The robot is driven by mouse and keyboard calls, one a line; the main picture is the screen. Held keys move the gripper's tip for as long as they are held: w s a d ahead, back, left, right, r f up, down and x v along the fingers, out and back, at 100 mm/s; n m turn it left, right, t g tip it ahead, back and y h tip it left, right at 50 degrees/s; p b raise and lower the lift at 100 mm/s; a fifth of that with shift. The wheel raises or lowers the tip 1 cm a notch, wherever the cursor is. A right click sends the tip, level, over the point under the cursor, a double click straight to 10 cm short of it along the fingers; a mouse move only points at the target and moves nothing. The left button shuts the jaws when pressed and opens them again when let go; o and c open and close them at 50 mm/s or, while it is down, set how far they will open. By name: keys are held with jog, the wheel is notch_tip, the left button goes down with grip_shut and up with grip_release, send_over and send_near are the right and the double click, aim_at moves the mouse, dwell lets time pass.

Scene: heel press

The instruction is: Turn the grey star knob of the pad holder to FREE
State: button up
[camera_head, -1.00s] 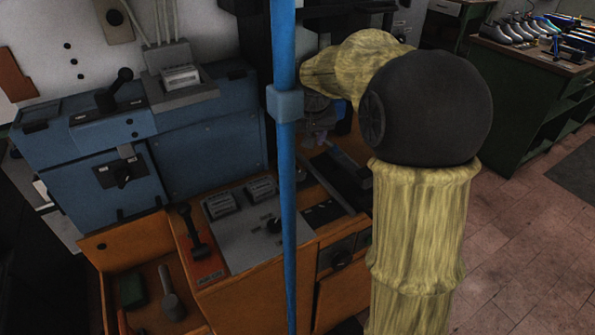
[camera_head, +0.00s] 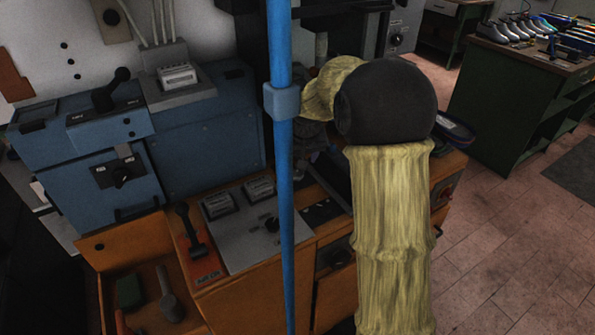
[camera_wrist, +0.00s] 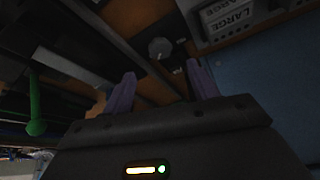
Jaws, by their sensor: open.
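In the wrist view my gripper (camera_wrist: 161,69) is open, with its two purple fingers apart and nothing between them. A grey knob (camera_wrist: 159,48) shows beyond the fingertips, roughly in line with the gap, and apart from them. It looks like the star knob, but its lobes and any FREE mark are too dark to read. It sits by an orange-brown surface (camera_wrist: 128,18). In the head view my arm covers most of the pad holder area, and I cannot make out the star knob there.
A grey block with LARGE labels (camera_wrist: 228,16) lies beyond the right finger. In the head view a blue upright pole (camera_head: 287,200) stands left of my arm. The orange bench (camera_head: 245,300) carries a grey control panel (camera_head: 240,240) and a black lever (camera_head: 190,225). Open floor (camera_head: 500,240) lies right.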

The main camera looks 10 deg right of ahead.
aim_at(297, 173)
jog(key=x, duration=0.8)
jog(key=shift+w, duration=0.1)
jog(key=shift+c, duration=0.2)
jog(key=c, duration=1)
